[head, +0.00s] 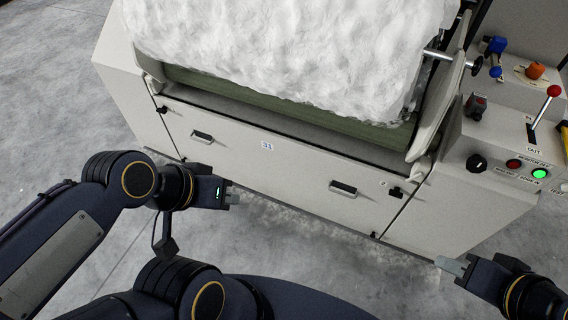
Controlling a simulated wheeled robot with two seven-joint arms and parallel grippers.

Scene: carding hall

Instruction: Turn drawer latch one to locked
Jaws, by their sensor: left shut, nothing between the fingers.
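The wide pale drawer front (265,160) has two handles and the number 31 in its middle. A small black latch (162,109) sits near its upper left end. Another black latch (396,192) sits near its right end, beside a small label too small to read. I cannot tell for sure which latch is number one, nor their settings. My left gripper (233,197) is shut and empty, in front of the drawer's lower left part and apart from both latches. My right gripper (442,263) is low at the right, below the machine's right corner; its finger gap is not clear.
White fluffy fibre (290,45) covers the green roller (270,108) above the drawer. At the right a control panel (500,160) carries a red-knobbed lever (553,91), a black knob (476,163) and a lit green button (540,174). The grey floor (50,100) at left is clear.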

